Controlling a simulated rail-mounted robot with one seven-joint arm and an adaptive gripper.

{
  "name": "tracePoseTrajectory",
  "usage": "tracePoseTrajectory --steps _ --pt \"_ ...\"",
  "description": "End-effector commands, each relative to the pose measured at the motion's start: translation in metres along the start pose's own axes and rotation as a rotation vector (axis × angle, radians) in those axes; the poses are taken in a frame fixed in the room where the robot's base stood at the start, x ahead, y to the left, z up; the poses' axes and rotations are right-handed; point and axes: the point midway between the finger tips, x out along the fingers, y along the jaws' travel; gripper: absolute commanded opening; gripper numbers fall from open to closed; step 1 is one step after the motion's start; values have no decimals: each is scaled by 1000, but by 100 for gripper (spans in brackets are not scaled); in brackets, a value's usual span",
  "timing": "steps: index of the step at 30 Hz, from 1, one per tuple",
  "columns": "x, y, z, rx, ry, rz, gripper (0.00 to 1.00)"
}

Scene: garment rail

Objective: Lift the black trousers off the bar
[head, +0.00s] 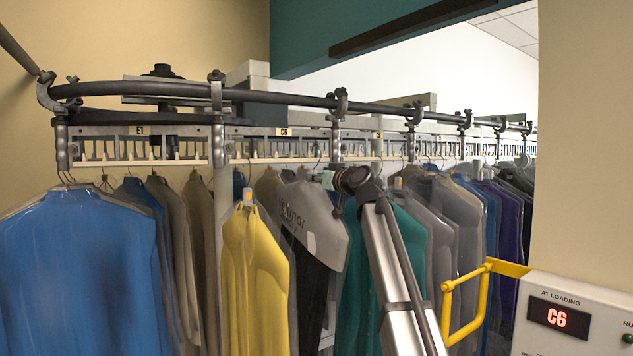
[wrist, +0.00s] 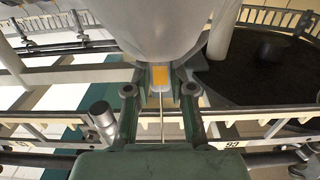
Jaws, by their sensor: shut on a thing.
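The black trousers (head: 308,295) hang below a pale grey shoulder cover (head: 312,222) with dark lettering, between the yellow garment and the green one. My gripper (head: 330,180) is at the top of that cover, just under the slotted bar (head: 290,160). In the wrist view the green fingers of my gripper (wrist: 160,97) are shut on the hanger's neck, where a yellow and white tag (wrist: 160,77) shows. The pale cover (wrist: 165,25) fills the top there. A thin hanger wire (wrist: 162,125) runs on between the fingers. I cannot tell whether its hook still touches the bar.
Yellow (head: 254,275) and green (head: 409,262) garments hang close on either side. A dark curved rail (head: 290,98) with clamps runs above. A yellow guard handle (head: 465,325) and a control box (head: 575,312) reading C6 stand at right.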

Motion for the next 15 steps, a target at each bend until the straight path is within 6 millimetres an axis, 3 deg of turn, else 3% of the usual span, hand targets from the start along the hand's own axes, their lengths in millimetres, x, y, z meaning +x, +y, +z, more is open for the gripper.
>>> tracePoseTrajectory --steps 15 --pt "-27 0 0 1 2 1 0"
